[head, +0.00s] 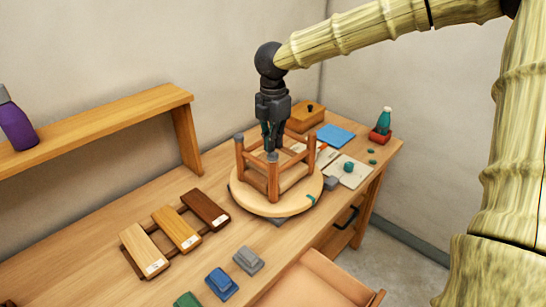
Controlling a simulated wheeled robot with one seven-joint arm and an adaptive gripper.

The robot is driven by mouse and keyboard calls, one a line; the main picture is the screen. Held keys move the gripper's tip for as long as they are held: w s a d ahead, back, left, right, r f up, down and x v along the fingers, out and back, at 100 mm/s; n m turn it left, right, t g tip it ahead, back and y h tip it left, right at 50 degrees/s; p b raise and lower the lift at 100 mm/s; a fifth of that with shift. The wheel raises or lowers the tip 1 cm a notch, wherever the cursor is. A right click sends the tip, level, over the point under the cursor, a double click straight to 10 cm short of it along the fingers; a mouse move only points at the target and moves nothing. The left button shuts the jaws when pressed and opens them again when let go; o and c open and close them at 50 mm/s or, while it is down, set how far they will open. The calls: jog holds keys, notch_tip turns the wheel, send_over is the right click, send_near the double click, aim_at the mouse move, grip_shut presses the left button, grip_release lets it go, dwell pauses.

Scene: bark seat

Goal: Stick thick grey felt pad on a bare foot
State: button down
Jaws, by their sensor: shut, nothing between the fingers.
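An upturned wooden stool lies on its round seat (292,203) on the workbench, with its legs pointing up. My gripper (271,148) is shut and empty, with its fingertips just above the near foot (272,157). That foot has a grey top, which looks like a grey felt pad; I cannot tell whether the fingers touch it. The left foot (239,138) also looks grey on top. The right foot (311,134) looks bare and reddish brown. The far foot is mostly hidden behind my gripper.
A pale sheet (357,178) with a small green piece lies right of the stool, near a grey block (331,184). Behind are a blue sheet (336,135), a wooden box (305,117) and a green bottle (384,120). Wood samples (177,230) and coloured blocks (221,283) lie front left.

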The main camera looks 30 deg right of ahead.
aim_at(273, 154)
jog(key=shift+s+f, duration=0.15)
jog(key=shift+f, duration=1.05)
dwell(1.7)
jog(key=shift+r+p, duration=2.6)
jog(key=shift+r, duration=0.55)
jog(key=shift+f, duration=0.1)
